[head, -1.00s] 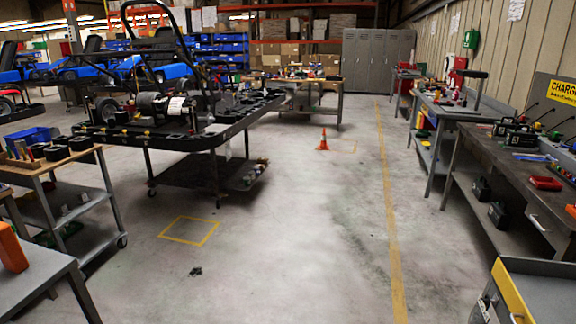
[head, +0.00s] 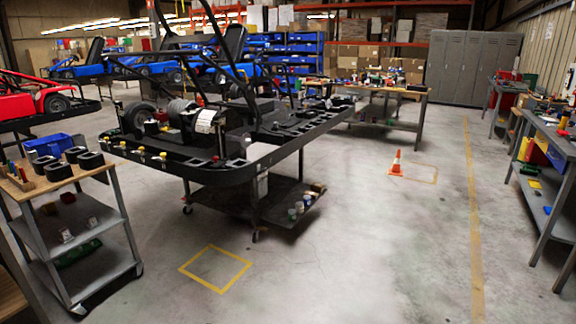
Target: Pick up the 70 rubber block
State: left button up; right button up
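Several black square blocks stand on the wooden top of a small cart at the left of the head view. One black block (head: 91,161) is at the right end of the group, and another black block (head: 58,172) is at its front. They may be rubber blocks, but no number can be read on any of them, so I cannot tell which is the 70. Neither of my grippers shows in the view.
The cart (head: 79,216) has lower grey shelves. Beside it stands a black kart stand (head: 222,175) carrying a kart frame. An orange cone (head: 396,163) stands on the floor. The floor between the kart stand and the right-hand bench (head: 558,140) is mostly clear.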

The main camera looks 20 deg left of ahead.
aim_at(60, 170)
jog(key=i+j+u, duration=0.25)
jog(key=i+u, duration=0.25)
jog(key=i+j+u, duration=0.15)
jog(key=i+u, duration=0.35)
jog(key=i+l+u, duration=0.1)
jog(key=i+u, duration=0.35)
jog(key=i+l+u, duration=0.25)
jog(key=i+u, duration=0.25)
jog(key=i, duration=0.95)
jog(key=i+j, duration=0.15)
jog(key=i, duration=0.8)
